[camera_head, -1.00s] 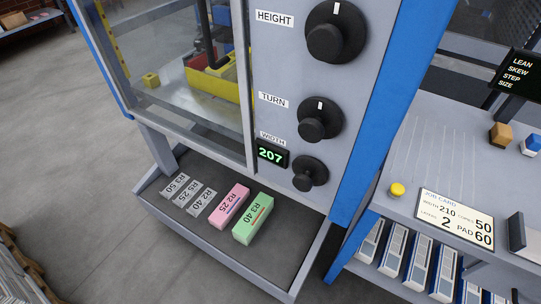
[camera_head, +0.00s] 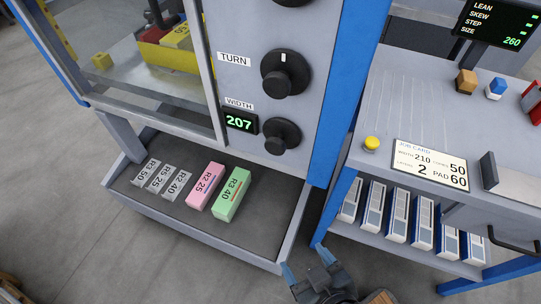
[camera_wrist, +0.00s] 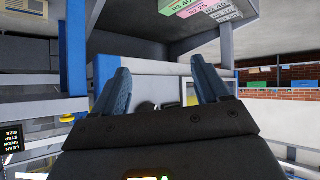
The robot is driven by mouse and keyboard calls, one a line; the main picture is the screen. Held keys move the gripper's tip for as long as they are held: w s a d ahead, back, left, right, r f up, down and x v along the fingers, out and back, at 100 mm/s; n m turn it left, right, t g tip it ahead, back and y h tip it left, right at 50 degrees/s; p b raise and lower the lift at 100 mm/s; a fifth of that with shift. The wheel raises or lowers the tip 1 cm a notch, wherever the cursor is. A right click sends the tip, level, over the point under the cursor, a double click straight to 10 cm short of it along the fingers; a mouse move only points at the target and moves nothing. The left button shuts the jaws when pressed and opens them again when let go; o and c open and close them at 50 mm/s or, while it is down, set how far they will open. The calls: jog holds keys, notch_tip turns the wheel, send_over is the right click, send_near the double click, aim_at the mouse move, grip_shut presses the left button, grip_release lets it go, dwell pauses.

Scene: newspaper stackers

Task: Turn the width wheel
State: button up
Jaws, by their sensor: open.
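The width wheel (camera_head: 277,137) is a black round knob with a small raised grip, on the grey panel in the head view. The green display (camera_head: 239,121) to its left reads 207, under the WIDTH label. The job card (camera_head: 430,164) on the bench reads width 210. My gripper (camera_head: 308,274) is at the bottom of the head view, below and right of the wheel and well apart from it. In the wrist view its two fingers (camera_wrist: 165,86) stand apart with nothing between them.
The turn knob (camera_head: 284,73) sits just above the wheel. A blue post (camera_head: 347,85) and the bench (camera_head: 400,95) stand to the right. Open floor lies in front.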

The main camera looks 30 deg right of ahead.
jog(key=w+f+m+h+b, duration=0.1)
jog(key=w+h, duration=0.2)
jog(key=w, duration=0.3)
jog(key=m+h+b, duration=0.2)
jog(key=m+h, duration=0.7)
send_near(273, 148)
jog(key=d, duration=0.2)
jog(key=x, duration=0.6)
jog(key=shift+w, duration=0.6)
jog(key=shift+f, duration=0.1)
jog(key=c, duration=1)
jog(key=shift+n+p, duration=0.35)
jog(key=shift+n, duration=1.15)
